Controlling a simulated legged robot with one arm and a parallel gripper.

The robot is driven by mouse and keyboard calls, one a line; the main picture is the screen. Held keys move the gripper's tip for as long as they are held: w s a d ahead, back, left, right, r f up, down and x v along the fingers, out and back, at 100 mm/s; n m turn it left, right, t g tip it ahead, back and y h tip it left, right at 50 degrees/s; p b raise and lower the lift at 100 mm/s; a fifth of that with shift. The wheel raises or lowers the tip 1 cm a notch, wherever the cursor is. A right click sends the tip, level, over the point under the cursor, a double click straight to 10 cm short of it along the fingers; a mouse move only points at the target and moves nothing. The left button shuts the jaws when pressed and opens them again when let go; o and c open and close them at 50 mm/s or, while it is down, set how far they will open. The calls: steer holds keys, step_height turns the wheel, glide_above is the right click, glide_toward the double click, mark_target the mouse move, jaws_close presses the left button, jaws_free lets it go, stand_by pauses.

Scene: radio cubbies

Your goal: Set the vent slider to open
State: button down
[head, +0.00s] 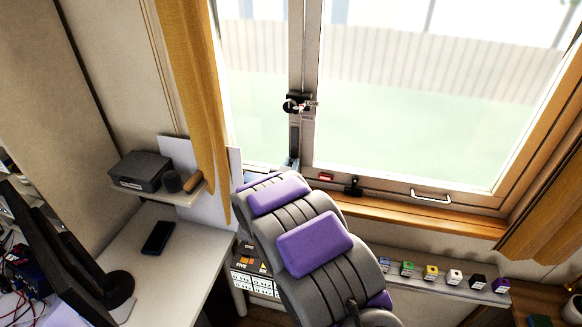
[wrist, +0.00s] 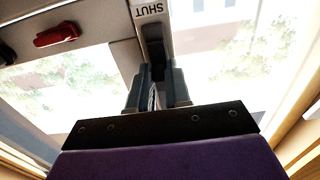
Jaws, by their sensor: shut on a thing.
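The vent slider's pale strip stands upright on the window's middle post. In the wrist view its word SHUT (wrist: 150,9) reads upside down near the top edge. A dark part of the vent slider (wrist: 161,45) runs from near this label down between the fingers. My gripper (wrist: 157,88) is shut on the slider, one grey finger on each side of it. The fingers hide most of the gripped part. In the head view my gripper (head: 291,165) is at the lower part of the post, and the slider's exact position is hard to see.
A black latch (head: 298,103) sits higher on the post. A red piece (head: 325,177), a black catch (head: 353,186) and a white handle (head: 431,195) are along the lower frame. Several small coloured boxes line a ledge. A curtain (head: 195,90) hangs left, above a desk (head: 178,245).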

step_height(320, 180, up, 8)
steer(key=p, duration=0.4)
steer(key=shift+a+f, duration=0.1)
steer(key=shift+f, duration=0.1)
steer(key=c, duration=1)
jaws_free()
steer(key=shift+c, duration=0.2)
steer(key=p+v, duration=0.2)
steer(key=v, duration=1.5)
steer(key=shift+a+f, duration=0.1)
